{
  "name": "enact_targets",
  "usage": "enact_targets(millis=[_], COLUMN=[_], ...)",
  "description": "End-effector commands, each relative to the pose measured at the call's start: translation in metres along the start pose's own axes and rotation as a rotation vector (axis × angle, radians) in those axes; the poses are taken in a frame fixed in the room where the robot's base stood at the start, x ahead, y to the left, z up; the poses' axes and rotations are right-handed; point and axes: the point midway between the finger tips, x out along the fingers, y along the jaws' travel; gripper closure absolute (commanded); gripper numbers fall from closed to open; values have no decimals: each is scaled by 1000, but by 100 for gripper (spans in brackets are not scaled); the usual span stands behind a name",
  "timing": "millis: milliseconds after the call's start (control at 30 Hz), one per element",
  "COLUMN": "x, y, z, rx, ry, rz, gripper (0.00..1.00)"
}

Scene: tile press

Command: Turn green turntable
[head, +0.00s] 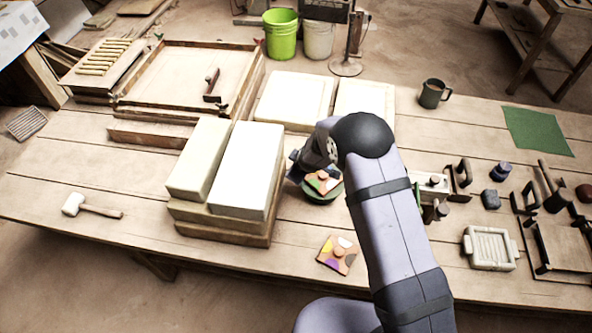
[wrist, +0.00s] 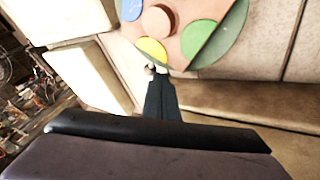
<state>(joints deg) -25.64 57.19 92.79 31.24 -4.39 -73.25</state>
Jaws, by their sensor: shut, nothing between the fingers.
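The green turntable (head: 325,198) stands on the workbench just right of the white blocks, partly hidden under my arm. A square tile (head: 322,182) with coloured spots and a round orange-brown knob lies on it. In the wrist view the tile (wrist: 178,42) shows blue, yellow and green spots, and the green turntable rim (wrist: 228,38) shows at its right. My gripper (wrist: 152,68) is shut and empty, its fingertips at the near edge of the tile by the yellow spot. I cannot tell whether they touch it. In the head view my wrist hides the fingertips.
A second spotted tile (head: 338,254) lies on the bench in front. Tall white blocks (head: 246,165) stand close at the left. A mallet (head: 85,206) lies far left. A grey tray (head: 489,248) and metal tools lie at the right.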

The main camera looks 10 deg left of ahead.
Motion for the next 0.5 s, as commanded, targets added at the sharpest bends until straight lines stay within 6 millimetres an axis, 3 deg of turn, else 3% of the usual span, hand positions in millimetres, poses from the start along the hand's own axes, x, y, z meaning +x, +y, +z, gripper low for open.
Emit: enact_targets(millis=[500], x=[8], y=[20], z=[4], rx=[-1], ry=[-1], rz=[-1], gripper=[100])
